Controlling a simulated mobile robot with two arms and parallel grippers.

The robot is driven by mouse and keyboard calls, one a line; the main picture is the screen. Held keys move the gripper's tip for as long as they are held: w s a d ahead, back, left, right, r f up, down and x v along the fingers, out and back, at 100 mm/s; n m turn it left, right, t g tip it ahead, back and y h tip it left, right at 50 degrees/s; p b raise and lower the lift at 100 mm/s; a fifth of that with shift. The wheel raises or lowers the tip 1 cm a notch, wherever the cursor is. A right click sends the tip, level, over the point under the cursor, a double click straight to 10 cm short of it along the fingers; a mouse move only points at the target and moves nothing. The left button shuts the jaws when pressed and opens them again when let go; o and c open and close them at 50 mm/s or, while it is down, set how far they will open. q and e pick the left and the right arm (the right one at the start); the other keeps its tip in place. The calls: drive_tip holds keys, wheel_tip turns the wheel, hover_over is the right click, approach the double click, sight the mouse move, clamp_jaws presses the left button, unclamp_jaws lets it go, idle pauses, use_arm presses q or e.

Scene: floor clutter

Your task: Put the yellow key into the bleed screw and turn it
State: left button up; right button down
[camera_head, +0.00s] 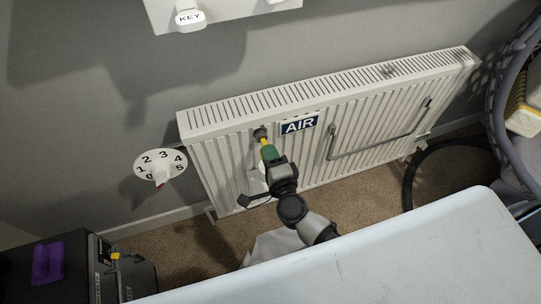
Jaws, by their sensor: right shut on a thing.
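The white radiator (370,112) is on the grey wall, with a blue AIR label (299,124) on its front. A dark round bleed screw (260,132) shows at its upper left, beside the label. The yellow key (264,141) points up at the bleed screw from just below it; whether its tip is inside or only touching, I cannot tell. My right gripper (270,154) is shut on the key, with green at the fingers, and hides the key's lower part. My left gripper is out of view.
A numbered dial (160,166) is on the wall at left. A white holder marked KEY (188,18) hangs at the top. A light-coloured surface (400,260) fills the lower right. A dark box (50,268) with a purple item stands lower left. A dark hose (410,180) curves at right.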

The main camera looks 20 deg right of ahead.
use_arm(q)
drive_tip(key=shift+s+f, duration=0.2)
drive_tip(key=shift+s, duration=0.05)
use_arm(e)
drive_tip(key=shift+w, duration=0.95)
drive_tip(key=c, duration=1.1)
unclamp_jaws()
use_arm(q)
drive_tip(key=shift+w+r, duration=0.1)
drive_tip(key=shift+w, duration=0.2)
use_arm(e)
drive_tip(key=s, duration=1)
drive_tip(key=shift+s+d, duration=0.15)
drive_tip(key=shift+s, duration=0.25)
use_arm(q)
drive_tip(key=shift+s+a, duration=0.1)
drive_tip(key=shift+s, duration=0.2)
